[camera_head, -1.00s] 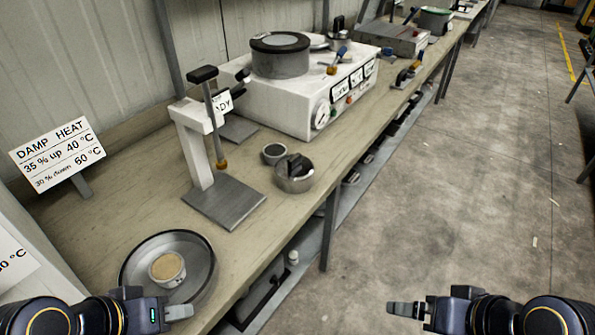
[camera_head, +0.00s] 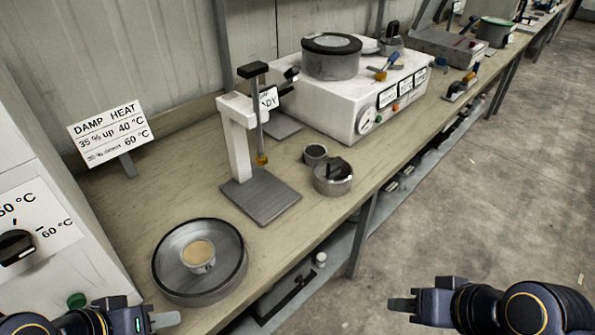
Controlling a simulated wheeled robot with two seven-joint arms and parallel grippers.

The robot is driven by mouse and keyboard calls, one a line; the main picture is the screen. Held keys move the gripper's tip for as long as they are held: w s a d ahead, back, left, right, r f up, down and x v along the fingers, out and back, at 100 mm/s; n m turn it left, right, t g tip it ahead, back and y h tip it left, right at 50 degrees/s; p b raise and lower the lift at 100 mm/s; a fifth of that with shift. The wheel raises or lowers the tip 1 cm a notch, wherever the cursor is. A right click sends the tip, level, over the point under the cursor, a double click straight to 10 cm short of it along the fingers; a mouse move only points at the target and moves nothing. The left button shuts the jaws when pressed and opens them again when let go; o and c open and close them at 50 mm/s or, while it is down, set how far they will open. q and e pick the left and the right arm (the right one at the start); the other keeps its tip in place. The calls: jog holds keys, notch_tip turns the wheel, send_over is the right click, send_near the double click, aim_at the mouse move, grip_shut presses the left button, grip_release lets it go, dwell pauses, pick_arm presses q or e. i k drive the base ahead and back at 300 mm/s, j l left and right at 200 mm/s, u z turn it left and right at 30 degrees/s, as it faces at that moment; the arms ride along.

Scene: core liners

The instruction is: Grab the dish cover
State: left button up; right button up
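I cannot tell which is the dish cover. A round dark-rimmed metal dish (camera_head: 165,276) near the front of the bench holds a small cup with tan content (camera_head: 198,256). My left gripper (camera_head: 165,320) is low at the left, in front of the dish. My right gripper (camera_head: 402,305) is over the floor side, away from the bench. Both appear empty; their finger gaps do not show.
A press stand (camera_head: 262,196) stands between the dish and the handled piece. A white machine (camera_head: 345,104) with a large round vessel (camera_head: 331,62) is behind. A damp heat sign (camera_head: 110,132) and a knobbed white cabinet (camera_head: 35,212) are at left. The floor (camera_head: 470,205) at right is clear.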

aim_at(332, 176)
jog(key=i+l+u, duration=0.15)
jog(key=u, duration=0.2)
jog(key=i+l+u, duration=0.1)
jog(key=l+u, duration=0.6)
jog(key=i+j, duration=0.05)
jog(key=j, duration=0.05)
